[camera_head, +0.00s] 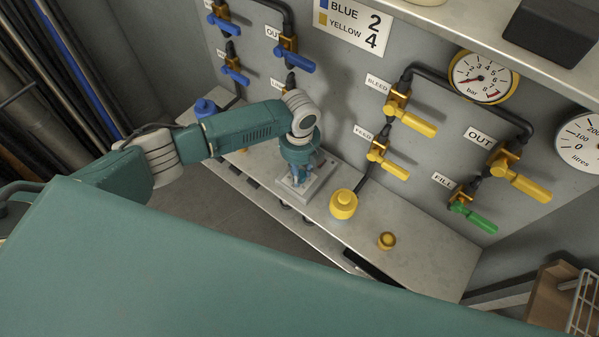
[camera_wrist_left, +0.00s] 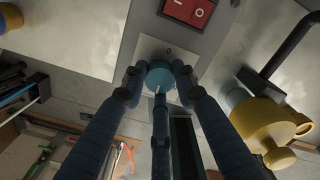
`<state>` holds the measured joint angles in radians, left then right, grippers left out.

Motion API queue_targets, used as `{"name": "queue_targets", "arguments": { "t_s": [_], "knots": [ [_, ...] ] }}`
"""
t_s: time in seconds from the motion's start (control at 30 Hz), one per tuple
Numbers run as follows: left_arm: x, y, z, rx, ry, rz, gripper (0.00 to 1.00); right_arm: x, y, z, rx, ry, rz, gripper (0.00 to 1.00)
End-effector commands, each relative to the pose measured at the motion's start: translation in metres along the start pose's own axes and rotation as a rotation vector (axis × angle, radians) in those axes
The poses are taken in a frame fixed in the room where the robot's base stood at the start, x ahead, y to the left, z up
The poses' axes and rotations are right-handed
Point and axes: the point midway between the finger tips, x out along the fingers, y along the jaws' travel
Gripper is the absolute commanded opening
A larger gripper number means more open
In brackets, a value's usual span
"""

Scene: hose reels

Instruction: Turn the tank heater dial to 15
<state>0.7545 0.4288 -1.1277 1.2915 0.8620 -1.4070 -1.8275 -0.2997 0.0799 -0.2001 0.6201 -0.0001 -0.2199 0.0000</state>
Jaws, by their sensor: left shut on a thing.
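The tank heater dial (camera_wrist_left: 160,72) is a round teal knob on a pale plate (camera_wrist_left: 150,48) in the left wrist view. A small mark shows on the plate above it; I cannot read the dial's setting. My left gripper (camera_wrist_left: 159,84) has its blue fingers closed around the knob from several sides. In the head view my left gripper (camera_head: 298,176) points down onto a light grey box (camera_head: 318,183) on the bench, and its fingers and wrist hide the dial. My right gripper is not in view.
A red switch (camera_wrist_left: 188,10) sits near the dial. On the bench (camera_head: 415,233) stand a yellow capped fitting (camera_head: 343,204) and a small brass one (camera_head: 387,241). Yellow valve handles (camera_head: 411,122), a green one (camera_head: 474,218) and a pressure gauge (camera_head: 482,77) are on the wall behind.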

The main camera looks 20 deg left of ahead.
Motion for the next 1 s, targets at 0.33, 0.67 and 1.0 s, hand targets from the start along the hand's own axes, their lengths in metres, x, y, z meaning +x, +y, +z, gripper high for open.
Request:
{"name": "queue_targets", "arguments": {
  "t_s": [0.33,0.67,1.0],
  "knots": [
    [-0.002,-0.0011,0.0022,0.111,-0.004,-0.003,0.02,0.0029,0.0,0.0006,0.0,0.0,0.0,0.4],
    [-0.0022,-0.0011,0.0022,0.124,-0.005,-0.003,0.02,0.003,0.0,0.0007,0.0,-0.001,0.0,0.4],
    [-0.0015,-0.0007,0.0016,0.123,-0.003,-0.002,0.47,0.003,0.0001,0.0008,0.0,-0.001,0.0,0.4]
  ]
}}
